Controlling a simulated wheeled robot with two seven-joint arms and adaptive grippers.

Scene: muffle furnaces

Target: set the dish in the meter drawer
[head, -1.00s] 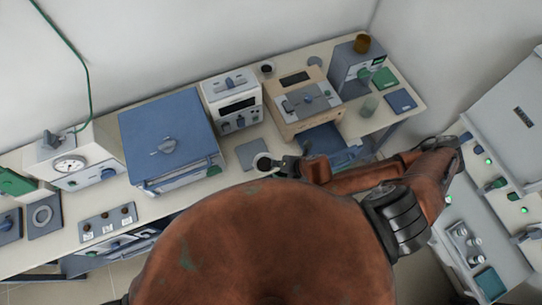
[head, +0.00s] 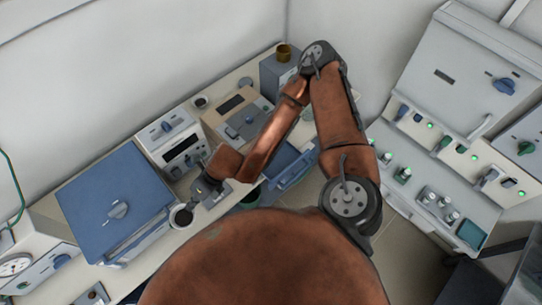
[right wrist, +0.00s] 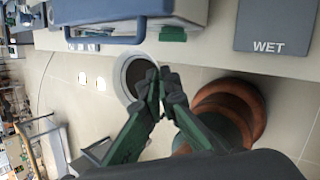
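The dish (head: 182,216), a small white round cup with a dark inside, is at the tips of my right gripper (head: 197,202), in front of the blue box's right side. In the right wrist view my right gripper (right wrist: 164,80) has its fingers closed on the rim of the dish (right wrist: 122,78), which shows against the floor by the counter edge. A beige box with a dark display (head: 231,104), apparently the meter, stands farther right. Its blue drawer (head: 288,168) is pulled out, partly hidden by my right arm. My left gripper is out of view.
A blue-topped box (head: 100,190) and a white instrument (head: 170,143) stand left of the meter. A grey pad marked WET (right wrist: 270,22) lies near the dish. A small dark cup (head: 200,102) stands behind. Grey furnaces (head: 440,85) fill the right side.

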